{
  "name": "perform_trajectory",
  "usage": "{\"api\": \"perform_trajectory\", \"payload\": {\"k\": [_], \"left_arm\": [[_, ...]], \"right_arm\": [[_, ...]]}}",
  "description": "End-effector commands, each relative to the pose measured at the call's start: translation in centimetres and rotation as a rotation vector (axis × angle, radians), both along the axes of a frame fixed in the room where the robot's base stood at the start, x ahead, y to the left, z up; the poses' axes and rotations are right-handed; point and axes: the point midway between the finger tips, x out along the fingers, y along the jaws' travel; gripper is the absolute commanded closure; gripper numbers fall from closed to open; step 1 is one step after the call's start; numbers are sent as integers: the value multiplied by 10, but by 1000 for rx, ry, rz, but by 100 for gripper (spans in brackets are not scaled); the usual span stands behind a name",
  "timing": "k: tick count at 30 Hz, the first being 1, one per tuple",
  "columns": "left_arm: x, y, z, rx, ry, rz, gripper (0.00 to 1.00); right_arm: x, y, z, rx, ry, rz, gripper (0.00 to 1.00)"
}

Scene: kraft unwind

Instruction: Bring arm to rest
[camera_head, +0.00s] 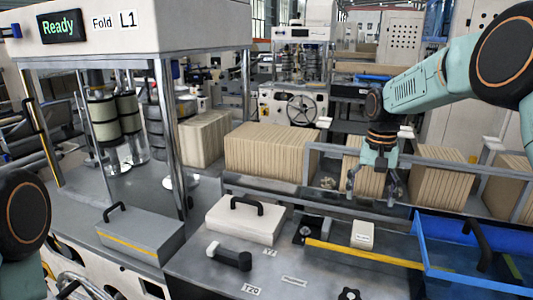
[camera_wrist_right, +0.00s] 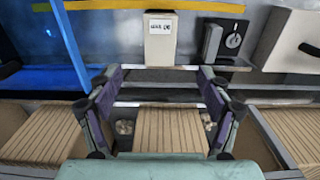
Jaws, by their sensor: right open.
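My right arm comes in from the upper right in the head view. Its gripper (camera_head: 376,186) points down over the grey rail, in front of the stacked kraft packs. In the right wrist view the gripper (camera_wrist_right: 157,88) has its two fingers spread wide apart with nothing between them. A kraft pack (camera_wrist_right: 170,130) lies below and beyond the fingers, apart from them.
A small labelled cream block (camera_head: 362,235) stands by the yellow strip (camera_head: 350,252). A blue tray (camera_head: 447,225) is at the right. A white lidded box (camera_head: 245,221) and a grey box (camera_head: 140,236) stand left. Metal rails (camera_head: 430,160) run close around the gripper.

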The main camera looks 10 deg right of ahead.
Motion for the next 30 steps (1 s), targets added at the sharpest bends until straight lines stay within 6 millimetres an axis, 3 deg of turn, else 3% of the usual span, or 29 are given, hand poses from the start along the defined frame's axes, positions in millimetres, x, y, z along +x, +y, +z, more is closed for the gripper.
{"api": "perform_trajectory", "payload": {"k": [7,24,29,30], "left_arm": [[0,0,0,0,0,0,61],[0,0,0,0,0,0,61],[0,0,0,0,0,0,61],[0,0,3,0,0,0,61]], "right_arm": [[0,0,-10,0,2,0,21],[-2,1,-104,-1,2,0,21],[-2,1,-121,-1,1,0,21],[-1,1,-113,-1,-4,0,21]]}}
